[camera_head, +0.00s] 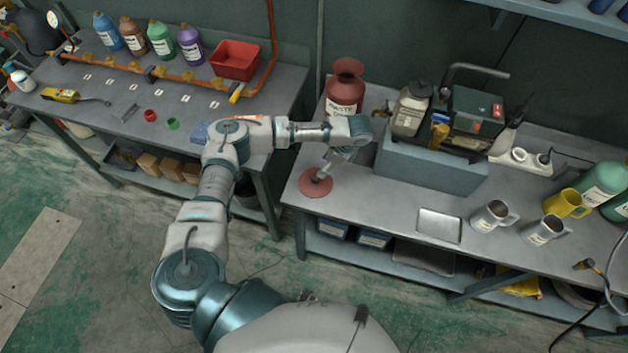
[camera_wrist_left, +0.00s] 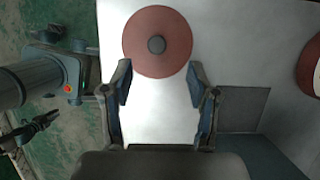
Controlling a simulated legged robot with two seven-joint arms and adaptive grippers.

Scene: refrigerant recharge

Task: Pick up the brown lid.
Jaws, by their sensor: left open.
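The brown lid (camera_head: 314,190) is a flat reddish-brown disc with a dark grey knob, lying near the front left corner of the right-hand workbench. In the left wrist view the lid (camera_wrist_left: 142,52) lies just beyond my fingertips, its knob roughly in line with the gap between them. My left gripper (camera_head: 323,176) points down over the lid in the head view. The wrist view shows the left gripper (camera_wrist_left: 160,80) open, with nothing between its fingers. My right gripper is not in view.
A brown waste container (camera_head: 345,92) stands behind the lid. A grey raised box (camera_head: 430,163) carries a machine and bottle to the right. A metal tray (camera_head: 439,226) and mugs (camera_head: 493,217) stand farther right. The left workbench (camera_head: 200,88) holds colored bottles and a red bin (camera_head: 236,60).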

